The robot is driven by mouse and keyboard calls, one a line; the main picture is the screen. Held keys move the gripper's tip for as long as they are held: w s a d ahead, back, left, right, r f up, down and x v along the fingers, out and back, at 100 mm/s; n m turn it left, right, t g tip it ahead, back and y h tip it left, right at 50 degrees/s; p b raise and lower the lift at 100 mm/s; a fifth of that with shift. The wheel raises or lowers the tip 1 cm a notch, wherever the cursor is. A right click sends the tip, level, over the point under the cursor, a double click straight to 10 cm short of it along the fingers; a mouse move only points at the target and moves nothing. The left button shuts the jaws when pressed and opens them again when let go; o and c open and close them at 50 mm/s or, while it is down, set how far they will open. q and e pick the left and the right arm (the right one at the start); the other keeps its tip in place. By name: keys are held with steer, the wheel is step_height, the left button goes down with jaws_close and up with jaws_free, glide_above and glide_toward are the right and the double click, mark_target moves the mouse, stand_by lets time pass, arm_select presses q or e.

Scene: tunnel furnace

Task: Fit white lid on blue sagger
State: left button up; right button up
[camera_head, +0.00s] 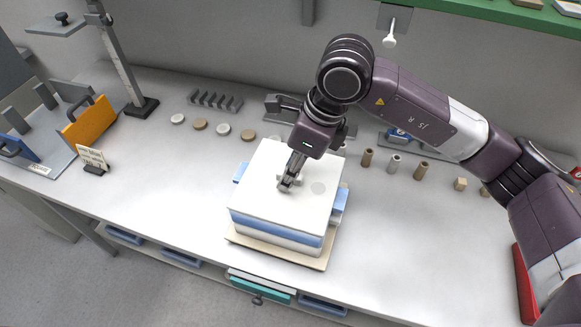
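The white lid (268,163) lies over the top of the blue sagger (272,227) and covers its opening. I cannot tell whether a thin gap is left between them. The sagger's blue side lugs (340,203) stick out left and right. It stands on a beige board (310,262). My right gripper (288,184) points down at the small handle in the middle of the lid. Its fingers are close together around the handle and appear shut on it. My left gripper is not in view.
Pale discs (223,129) and a grey rack (215,101) lie behind left. Small cylinders (393,164) stand behind right. The bench is clear on both sides of the sagger.

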steer(key=v, duration=1.2)
